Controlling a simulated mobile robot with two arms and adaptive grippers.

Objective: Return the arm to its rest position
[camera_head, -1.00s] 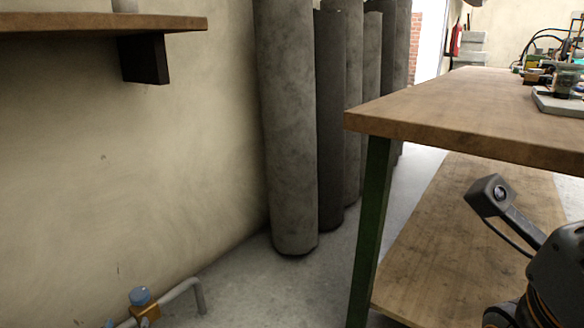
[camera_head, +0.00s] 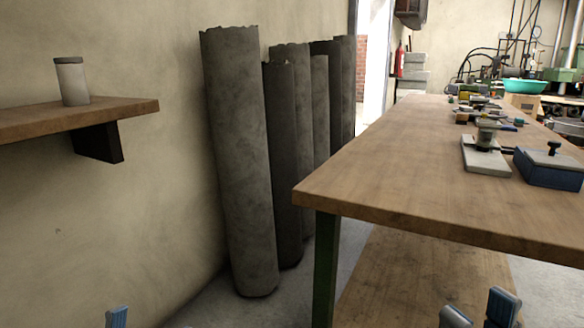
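My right gripper (camera_head: 479,310) shows at the bottom edge, right of centre, in front of the workbench's lower shelf. Its two blue-grey fingertips stand apart with nothing visible between them, so it is open. Only a blue fingertip of my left gripper (camera_head: 117,317) shows at the bottom left, in front of the wall. The rest of that gripper is below the frame, so I cannot tell whether it is open or shut. The rest of both arms is out of view.
Several tall grey sheet rolls (camera_head: 240,165) lean against the wall. A wooden workbench (camera_head: 400,170) with tools fills the right, above a lower shelf (camera_head: 415,275). A wall shelf (camera_head: 115,110) at left holds a canister (camera_head: 71,82). Bare floor shows below the rolls.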

